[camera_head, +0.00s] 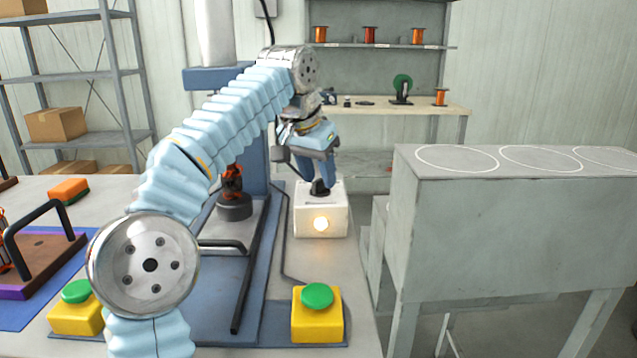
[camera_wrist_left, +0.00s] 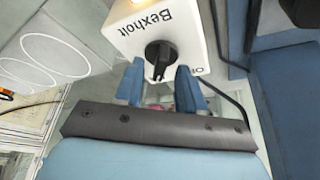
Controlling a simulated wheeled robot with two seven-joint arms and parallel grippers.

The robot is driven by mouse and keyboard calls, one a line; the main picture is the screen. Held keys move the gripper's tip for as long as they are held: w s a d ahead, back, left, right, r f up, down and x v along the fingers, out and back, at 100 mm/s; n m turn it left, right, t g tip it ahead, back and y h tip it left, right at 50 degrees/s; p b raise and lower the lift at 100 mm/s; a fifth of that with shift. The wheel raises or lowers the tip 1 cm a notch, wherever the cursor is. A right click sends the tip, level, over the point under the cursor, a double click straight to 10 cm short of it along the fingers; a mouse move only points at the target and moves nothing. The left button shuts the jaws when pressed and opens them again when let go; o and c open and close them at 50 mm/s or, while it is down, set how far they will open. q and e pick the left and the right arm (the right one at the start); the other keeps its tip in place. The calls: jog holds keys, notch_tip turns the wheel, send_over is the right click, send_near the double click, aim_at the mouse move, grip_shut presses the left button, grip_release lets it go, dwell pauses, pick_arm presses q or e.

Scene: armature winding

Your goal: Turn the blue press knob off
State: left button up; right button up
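A white control box (camera_head: 320,222) stands on the table beside the blue press (camera_head: 257,150). Its front lamp glows warm white. A black rotary knob (camera_head: 319,188) sits on top of the box. In the left wrist view the knob (camera_wrist_left: 160,58) shows next to the print "Bexholt", and part of another label shows at the right edge. My left gripper (camera_head: 322,172) points down at the knob from above. In the wrist view its two blue fingers (camera_wrist_left: 158,84) are apart, one on each side of the knob, with gaps visible. My right gripper is not in view.
Two yellow boxes with green buttons, one front right (camera_head: 317,312) and one at left (camera_head: 76,310), stand on the table. A grey cabinet (camera_head: 500,230) with white circles stands to the right, across a gap. A fixture with a black handle (camera_head: 40,235) lies at left.

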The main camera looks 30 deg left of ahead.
pick_arm(q)
jog(key=shift+w+f, duration=0.15)
jog(key=shift+f, duration=0.15)
grip_shut()
